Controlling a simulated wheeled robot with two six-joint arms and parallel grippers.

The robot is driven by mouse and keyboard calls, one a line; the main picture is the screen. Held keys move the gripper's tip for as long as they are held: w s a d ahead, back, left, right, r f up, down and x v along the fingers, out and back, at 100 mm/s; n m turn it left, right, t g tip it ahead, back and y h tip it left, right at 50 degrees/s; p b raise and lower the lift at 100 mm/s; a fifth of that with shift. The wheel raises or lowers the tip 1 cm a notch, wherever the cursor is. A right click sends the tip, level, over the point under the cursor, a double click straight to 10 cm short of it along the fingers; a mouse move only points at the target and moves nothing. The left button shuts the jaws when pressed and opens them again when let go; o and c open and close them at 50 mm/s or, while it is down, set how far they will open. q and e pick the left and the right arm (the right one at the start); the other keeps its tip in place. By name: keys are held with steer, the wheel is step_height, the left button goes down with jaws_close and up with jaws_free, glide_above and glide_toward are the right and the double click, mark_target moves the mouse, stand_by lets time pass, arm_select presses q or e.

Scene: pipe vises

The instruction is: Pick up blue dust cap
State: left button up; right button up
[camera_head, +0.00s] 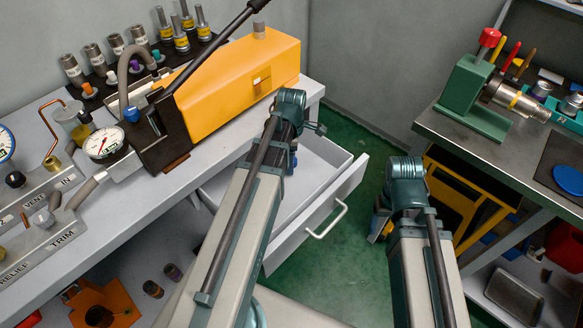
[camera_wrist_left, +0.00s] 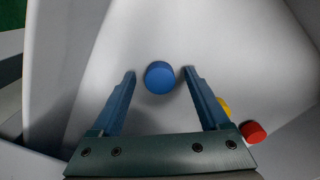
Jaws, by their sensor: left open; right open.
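In the left wrist view the blue dust cap (camera_wrist_left: 160,77) lies on the pale floor of the open drawer (camera_head: 352,178). My left gripper (camera_wrist_left: 159,72) is open, with one finger on each side of the cap and visible gaps between. In the head view my left gripper (camera_head: 292,160) is mostly hidden behind its own arm, over the drawer, and the cap there is hidden. My right gripper (camera_head: 378,226) is open and empty, pointing down over the green floor right of the drawer.
A red cap (camera_wrist_left: 253,132) and a partly covered yellow cap (camera_wrist_left: 224,105) lie near the left gripper's right finger. The drawer walls stand close around. An orange pump unit (camera_head: 235,75) sits on the bench above. The right bench (camera_head: 480,150) carries a green vise (camera_head: 465,88).

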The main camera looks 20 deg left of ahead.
arm_select(q)
jaws_close()
stand_by(0.3)
steer(key=shift+r, duration=0.1)
arm_select(e)
steer(key=shift+r, duration=0.1)
arm_select(q)
step_height(320, 180, up, 10)
steer(key=p, duration=1)
arm_select(e)
step_height(320, 180, up, 10)
